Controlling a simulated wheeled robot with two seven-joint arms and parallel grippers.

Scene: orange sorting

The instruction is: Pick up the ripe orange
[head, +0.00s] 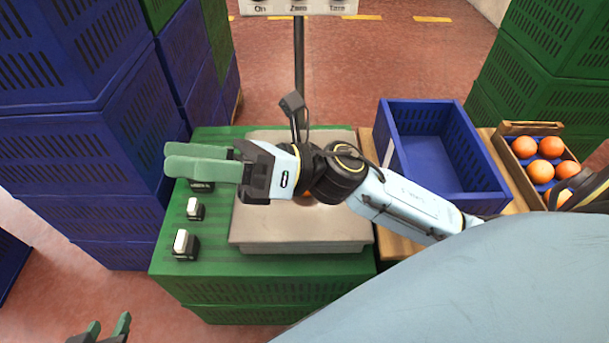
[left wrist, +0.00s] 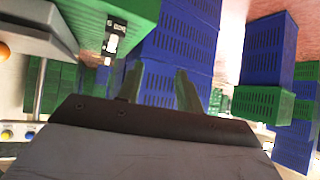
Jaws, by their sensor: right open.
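An orange (head: 308,195) sits on the grey scale plate (head: 300,233), mostly hidden under my right wrist; only a sliver shows. An orange edge (left wrist: 4,50) also shows at the far left of the left wrist view. My right gripper (head: 172,160) reaches across the scale from the right. It is open and empty, its green fingers pointing left past the plate, above small black-and-white switches (head: 195,208). My left gripper (head: 108,327) is at the bottom left corner, low and away from the scale. Its fingers (left wrist: 160,88) are apart with nothing between them.
A wooden crate (head: 517,172) at the right holds several oranges. An empty blue crate (head: 392,118) stands between it and the scale. The scale rests on a green crate (head: 165,262) and has a pole (head: 299,62) behind. Stacked blue crates (head: 75,160) crowd the left.

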